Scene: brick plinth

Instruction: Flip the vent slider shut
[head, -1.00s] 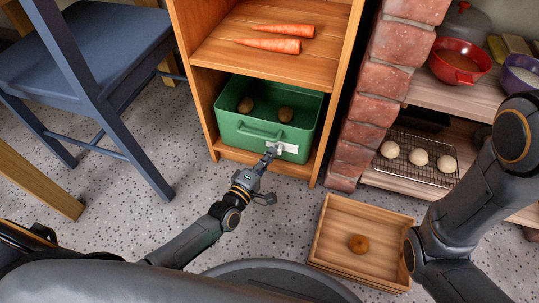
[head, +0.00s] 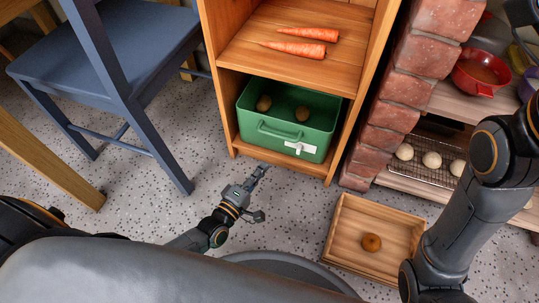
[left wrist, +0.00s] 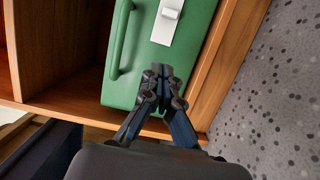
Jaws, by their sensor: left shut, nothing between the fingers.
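The vent slider (head: 298,148) is a small white tab on a white plate on the front of the green bin (head: 263,146). In the left wrist view the slider's plate (left wrist: 166,24) shows near the top, with its raised tab (left wrist: 172,8) partly cut off by the frame's edge. My left gripper (head: 262,169) is shut and empty, in front of and below the bin, apart from the slider. Its closed fingertips also show in the left wrist view (left wrist: 160,72).
The bin holds two brown potatoes (head: 302,114) and stands in the lower bay of a wooden shelf (head: 247,154). Carrots (head: 302,49) lie above. A blue chair (head: 112,60) is left, a brick pillar (head: 383,133) right. A wooden tray (head: 345,250) is on the floor.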

